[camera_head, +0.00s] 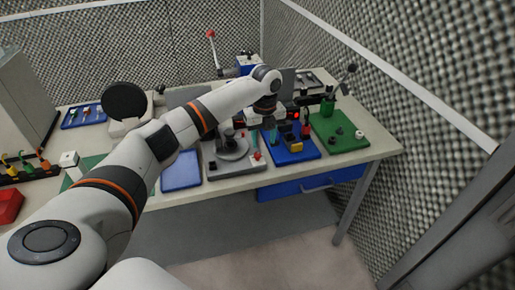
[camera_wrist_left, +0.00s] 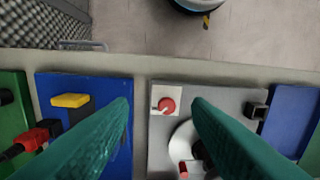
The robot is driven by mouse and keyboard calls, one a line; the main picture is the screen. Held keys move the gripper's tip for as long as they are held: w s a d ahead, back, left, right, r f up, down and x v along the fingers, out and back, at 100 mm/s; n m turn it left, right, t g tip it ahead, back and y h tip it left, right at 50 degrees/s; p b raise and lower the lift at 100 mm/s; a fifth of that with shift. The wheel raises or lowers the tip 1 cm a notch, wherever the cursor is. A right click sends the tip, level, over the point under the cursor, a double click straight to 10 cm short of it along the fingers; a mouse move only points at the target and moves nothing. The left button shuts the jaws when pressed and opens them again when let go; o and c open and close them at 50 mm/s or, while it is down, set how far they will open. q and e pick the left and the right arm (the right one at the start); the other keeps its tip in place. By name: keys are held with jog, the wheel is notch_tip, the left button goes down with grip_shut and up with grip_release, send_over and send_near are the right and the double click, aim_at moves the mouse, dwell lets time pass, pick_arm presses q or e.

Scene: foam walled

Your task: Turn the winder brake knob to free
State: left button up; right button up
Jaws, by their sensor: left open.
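The winder brake knob (camera_wrist_left: 165,105) is a round red knob on a small white plate. It is at the front edge of the winder's grey base (camera_wrist_left: 222,100), and its pointer shows pale on its left side in the left wrist view. In the head view the red knob (camera_head: 257,155) is small, beside the winder's grey disc (camera_head: 231,148). My left gripper (camera_wrist_left: 160,103) is open with teal fingers. The knob shows between the fingertips in the left wrist view, apart from both. The head view shows the left gripper (camera_head: 265,136) above the board. I see no right gripper.
A blue board (camera_head: 300,155) with a yellow block and red and black parts lies right of the winder. A green board (camera_head: 345,143) lies further right, and a blue tray (camera_head: 181,172) lies left. Foam walls (camera_head: 420,90) stand close behind and right.

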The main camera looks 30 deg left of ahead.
aim_at(257, 154)
pick_arm(q)
notch_tip(257, 154, up, 4)
jog(key=a, duration=0.3)
jog(key=shift+m, duration=0.4)
jog(key=f+p, duration=0.1)
jog(key=f, duration=0.6)
jog(key=f+p, duration=0.1)
jog(key=f, duration=0.3)
jog(key=shift+w+d+f+p, duration=0.1)
jog(key=shift+w+p, duration=0.25)
jog(key=shift+w, duration=0.05)
jog(key=shift+f, duration=0.4)
jog(key=shift+c, duration=0.4)
grip_shut()
